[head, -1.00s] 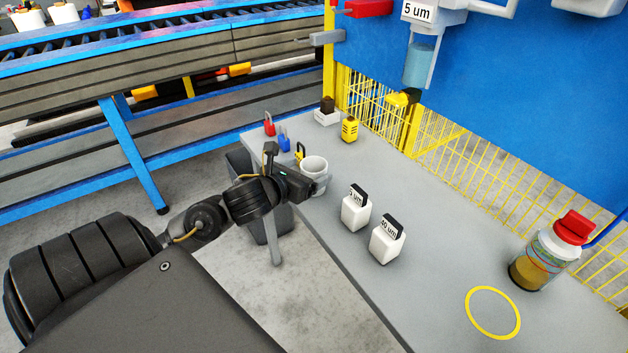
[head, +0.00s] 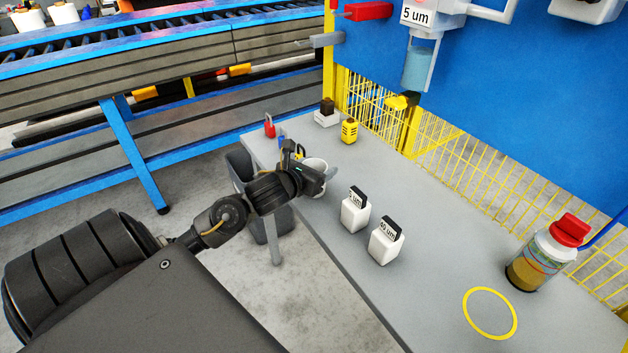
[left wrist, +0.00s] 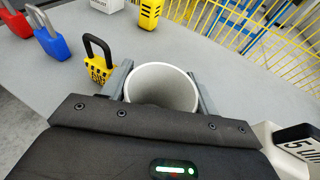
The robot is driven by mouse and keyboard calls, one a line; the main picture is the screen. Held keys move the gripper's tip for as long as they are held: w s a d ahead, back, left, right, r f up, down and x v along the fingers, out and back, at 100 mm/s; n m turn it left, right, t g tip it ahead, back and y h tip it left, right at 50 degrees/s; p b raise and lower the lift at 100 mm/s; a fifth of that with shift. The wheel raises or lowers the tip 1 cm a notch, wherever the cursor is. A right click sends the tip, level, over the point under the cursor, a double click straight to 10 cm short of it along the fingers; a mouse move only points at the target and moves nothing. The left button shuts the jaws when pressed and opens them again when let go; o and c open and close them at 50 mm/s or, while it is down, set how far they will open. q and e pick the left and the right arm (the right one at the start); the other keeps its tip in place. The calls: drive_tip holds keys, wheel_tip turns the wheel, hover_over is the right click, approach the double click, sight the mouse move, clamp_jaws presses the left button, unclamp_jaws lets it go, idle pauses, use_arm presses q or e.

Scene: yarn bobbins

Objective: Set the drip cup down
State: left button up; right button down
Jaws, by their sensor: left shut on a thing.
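The drip cup is a white-grey round cup (left wrist: 161,86) with an open top, and it looks empty in the left wrist view. My left gripper (left wrist: 163,95) is shut on it, with one finger on each side of the cup. In the head view the cup (head: 317,166) is partly hidden behind my left gripper (head: 318,181), over the far left part of the grey table (head: 400,285). Whether its base touches the table is hidden. My right gripper is not in view.
Red (left wrist: 15,20), blue (left wrist: 48,42) and yellow (left wrist: 98,67) padlocks stand close to the cup. Two white labelled blocks (head: 355,214) (head: 386,247) stand nearer. A red-capped jar (head: 535,262) and an empty yellow ring (head: 490,313) are at the right. A grey bin (head: 262,222) is below the table edge.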

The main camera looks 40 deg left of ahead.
use_arm(q)
drive_tip(key=shift+c, duration=1.2)
drive_tip(key=shift+r, duration=0.1)
